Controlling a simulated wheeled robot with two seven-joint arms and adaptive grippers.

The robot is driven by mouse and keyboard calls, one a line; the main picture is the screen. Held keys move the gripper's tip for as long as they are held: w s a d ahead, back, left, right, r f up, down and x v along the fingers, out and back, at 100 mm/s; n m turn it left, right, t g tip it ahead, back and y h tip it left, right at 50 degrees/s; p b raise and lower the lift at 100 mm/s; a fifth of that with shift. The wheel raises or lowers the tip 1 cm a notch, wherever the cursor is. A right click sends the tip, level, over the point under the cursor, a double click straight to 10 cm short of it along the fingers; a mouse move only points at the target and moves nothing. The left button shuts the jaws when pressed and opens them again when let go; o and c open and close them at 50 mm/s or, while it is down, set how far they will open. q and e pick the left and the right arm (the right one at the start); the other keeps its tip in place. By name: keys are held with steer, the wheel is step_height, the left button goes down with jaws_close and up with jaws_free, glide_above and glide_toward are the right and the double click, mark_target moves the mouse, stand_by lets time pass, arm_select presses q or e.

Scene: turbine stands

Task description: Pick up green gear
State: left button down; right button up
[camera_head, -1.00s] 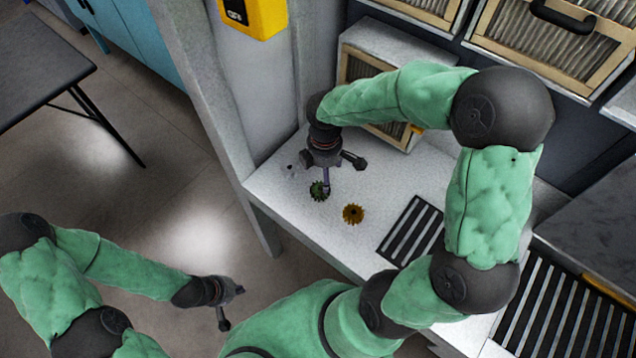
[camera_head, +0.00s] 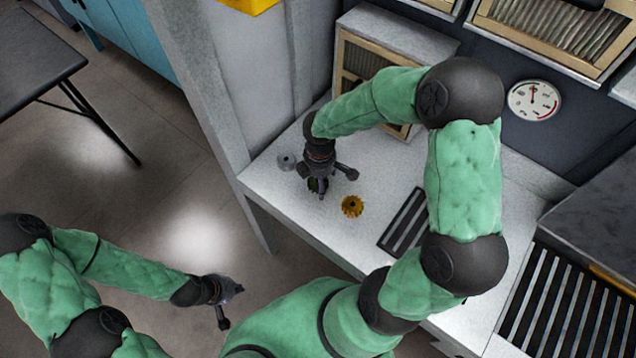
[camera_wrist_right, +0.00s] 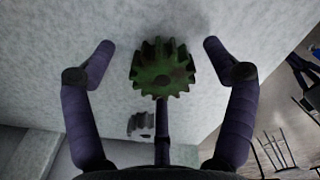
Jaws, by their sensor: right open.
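The green gear (camera_head: 313,186) lies on the light grey worktop near its left end, mostly hidden by my right gripper (camera_head: 319,181) in the head view. In the right wrist view the dark green toothed gear (camera_wrist_right: 162,72) shows whole, between the spread fingers of my right gripper (camera_wrist_right: 160,62). A gap shows between it and both side fingers; the third finger reaches up to its lower edge, and I cannot tell whether they touch. My left gripper (camera_head: 228,304) is open and empty over the floor, away from the worktop.
A yellow-orange gear (camera_head: 352,206) lies just right of my right gripper. A grey gear (camera_head: 287,162) lies to its left and shows in the wrist view (camera_wrist_right: 140,124). A slotted black grille (camera_head: 405,222) and a grey box (camera_head: 395,50) are on the worktop (camera_head: 300,245).

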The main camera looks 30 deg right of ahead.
steer(key=shift+c, duration=0.3)
jaws_close()
steer(key=shift+r, duration=0.1)
steer(key=shift+r, duration=0.55)
step_height(320, 180, up, 2)
steer(key=shift+r+p, duration=0.1)
steer(key=shift+p, duration=0.5)
steer(key=s+a+r+p, duration=0.3)
steer(key=s+a+r, duration=0.6)
steer(key=s, duration=0.1)
steer(key=shift+s+a+r+p, duration=0.15)
steer(key=shift+a+r+p, duration=0.1)
steer(key=shift+r+p, duration=0.1)
